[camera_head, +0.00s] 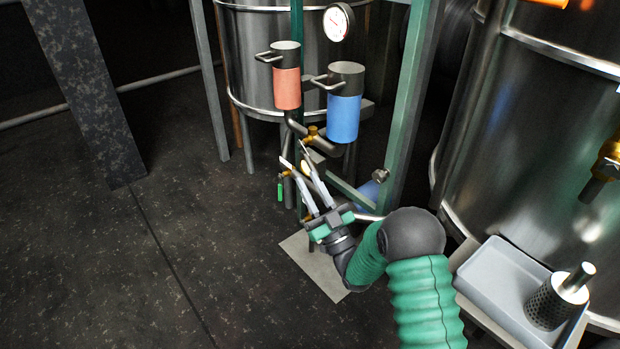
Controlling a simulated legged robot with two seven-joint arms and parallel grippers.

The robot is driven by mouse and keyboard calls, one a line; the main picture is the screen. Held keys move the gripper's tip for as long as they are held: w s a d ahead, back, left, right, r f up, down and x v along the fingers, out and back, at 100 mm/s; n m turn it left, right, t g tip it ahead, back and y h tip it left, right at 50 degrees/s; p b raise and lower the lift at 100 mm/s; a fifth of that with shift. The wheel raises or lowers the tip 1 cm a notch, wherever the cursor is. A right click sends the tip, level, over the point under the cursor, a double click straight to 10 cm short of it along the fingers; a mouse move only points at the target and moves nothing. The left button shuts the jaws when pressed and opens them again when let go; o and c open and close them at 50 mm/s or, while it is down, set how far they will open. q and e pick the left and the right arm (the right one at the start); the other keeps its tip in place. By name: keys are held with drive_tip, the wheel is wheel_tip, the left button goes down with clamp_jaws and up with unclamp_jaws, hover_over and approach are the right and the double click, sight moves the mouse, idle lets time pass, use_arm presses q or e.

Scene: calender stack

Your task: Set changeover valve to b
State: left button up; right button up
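A red filter housing (287,88) and a blue filter housing (344,117) hang side by side in front of a steel tank. Below them is dark pipework with a brass valve part (312,132), which looks like the changeover valve. Its handle position and any a/b marks are too small to read. My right gripper (295,154) reaches up from below with its two pale fingers spread apart. The fingertips are just below and left of the brass part. A small brass piece shows between the fingers; I cannot tell whether either finger touches it. My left gripper is not in view.
Green frame posts (410,100) stand right of the housings. A pressure gauge (337,22) is above. A green tag (280,192) hangs left of my fingers. At lower right a grey tray (490,275) holds a mesh cylinder (553,304). The floor at left is clear.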

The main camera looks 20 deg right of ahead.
sight(308, 160)
drive_tip(key=shift+f, duration=0.1)
drive_tip(key=shift+c, duration=0.8)
drive_tip(key=shift+g, duration=0.6)
drive_tip(key=d+f+p, duration=0.1)
drive_tip(key=d+f, duration=0.2)
drive_tip(key=shift+s+d, duration=0.15)
drive_tip(key=shift+d, duration=0.05)
clamp_jaws()
drive_tip(key=s+d+f+n+g, duration=0.1)
drive_tip(key=d+f+g, duration=0.1)
drive_tip(key=d, duration=0.4)
drive_tip(key=w+a+b, duration=0.3)
drive_tip(key=w+b, duration=0.3)
drive_tip(key=w, duration=0.5)
drive_tip(key=shift+b, duration=0.35)
